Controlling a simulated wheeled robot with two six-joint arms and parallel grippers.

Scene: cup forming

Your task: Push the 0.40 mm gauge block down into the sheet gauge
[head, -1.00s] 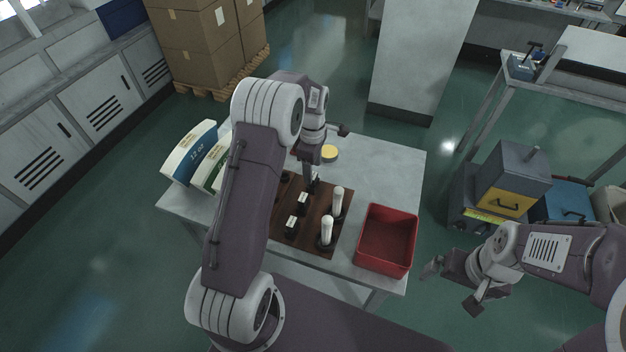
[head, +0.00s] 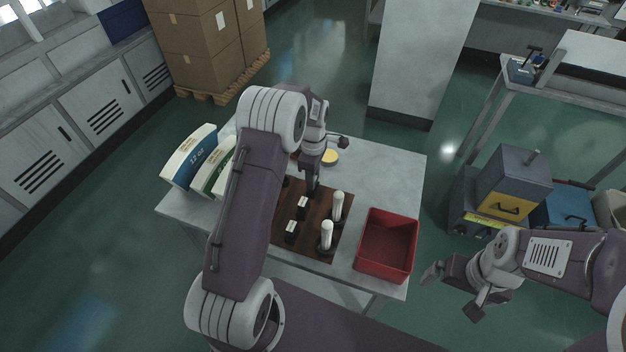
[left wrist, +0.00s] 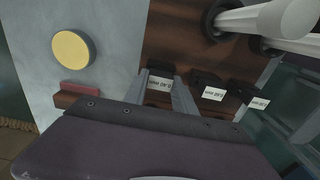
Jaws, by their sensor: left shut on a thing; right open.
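My left gripper (head: 312,191) points down over the brown board (head: 318,252). In the left wrist view its fingers (left wrist: 166,86) are shut on a small black block with a white label, the 0.40 mm gauge block (left wrist: 159,84); the label is upside down and small. Two similar labelled black blocks, the nearer one (left wrist: 210,91) and the farther one (left wrist: 258,102), stand in a row to the right. They also show in the head view (head: 302,203). I cannot clearly make out the sheet gauge or how deep the held block sits. My right gripper (head: 452,290) is open and empty, right of the table.
Two white cylinders (head: 337,205) on black bases stand on the board's right side. A red bin (head: 387,248) is at the table's right front. A yellow disc (head: 330,157) lies behind the board. Cartons (head: 189,157) stand at the left. The table's back right is clear.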

